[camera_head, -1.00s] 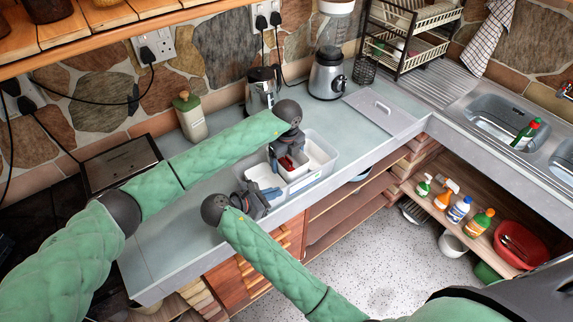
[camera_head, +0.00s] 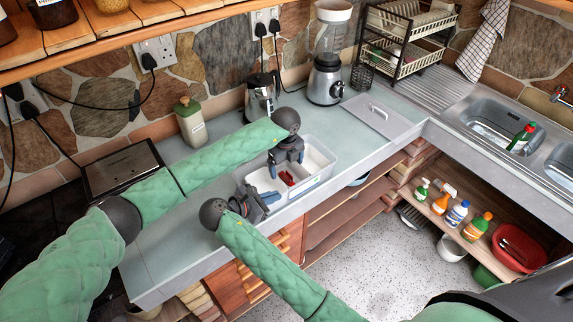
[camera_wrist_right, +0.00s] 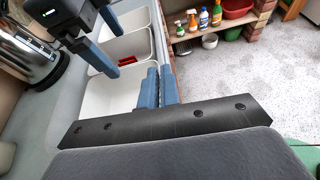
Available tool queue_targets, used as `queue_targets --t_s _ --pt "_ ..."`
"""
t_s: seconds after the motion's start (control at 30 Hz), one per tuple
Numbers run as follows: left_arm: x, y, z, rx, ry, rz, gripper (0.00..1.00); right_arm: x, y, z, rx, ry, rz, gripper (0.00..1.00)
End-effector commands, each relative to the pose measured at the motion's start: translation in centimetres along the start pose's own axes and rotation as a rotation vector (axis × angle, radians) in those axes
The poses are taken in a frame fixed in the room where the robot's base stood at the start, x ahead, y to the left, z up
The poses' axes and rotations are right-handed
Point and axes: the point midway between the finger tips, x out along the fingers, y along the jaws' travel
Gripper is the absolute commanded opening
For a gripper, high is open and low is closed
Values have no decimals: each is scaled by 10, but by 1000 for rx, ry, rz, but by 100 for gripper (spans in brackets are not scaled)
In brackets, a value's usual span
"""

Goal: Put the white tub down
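The white tub (camera_head: 292,184), with something red in it, sits low inside a large pale open box (camera_head: 328,176) on the counter. In the right wrist view the tub (camera_wrist_right: 139,48) lies across the middle of the box, with space on either side. My left gripper (camera_head: 287,164) is right above the tub. Its blue fingers (camera_wrist_right: 112,52) are spread, one by each long side of the tub, and look clear of it. My right gripper (camera_head: 262,197) is at the box's near left end. Its fingers (camera_wrist_right: 159,86) are close together on the box's side wall.
A kettle (camera_head: 259,97), a blender (camera_head: 326,79) and a green-lidded canister (camera_head: 190,121) stand behind. A grey lid or board (camera_head: 379,115) lies on the counter to the right. A dish rack (camera_head: 408,40) and sink (camera_head: 495,119) are farther right.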

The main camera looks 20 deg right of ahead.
Motion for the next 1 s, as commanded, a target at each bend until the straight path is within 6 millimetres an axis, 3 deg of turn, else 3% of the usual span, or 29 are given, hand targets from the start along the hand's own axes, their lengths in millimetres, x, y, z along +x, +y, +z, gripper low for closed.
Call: queue_targets --t_s 0.03,0.47,0.67,1.0 --pt "38 19 -3 -12 12 47 100 0 -4 -10 -4 3 -7 0" --pt "35 19 -3 -13 12 48 100 1 -6 -12 -9 6 -8 0" --pt "9 18 -1 -14 11 48 100 2 -6 -13 -11 6 -9 0" --pt "-66 10 -2 -9 10 35 100 3 -5 -10 -12 5 -9 0"
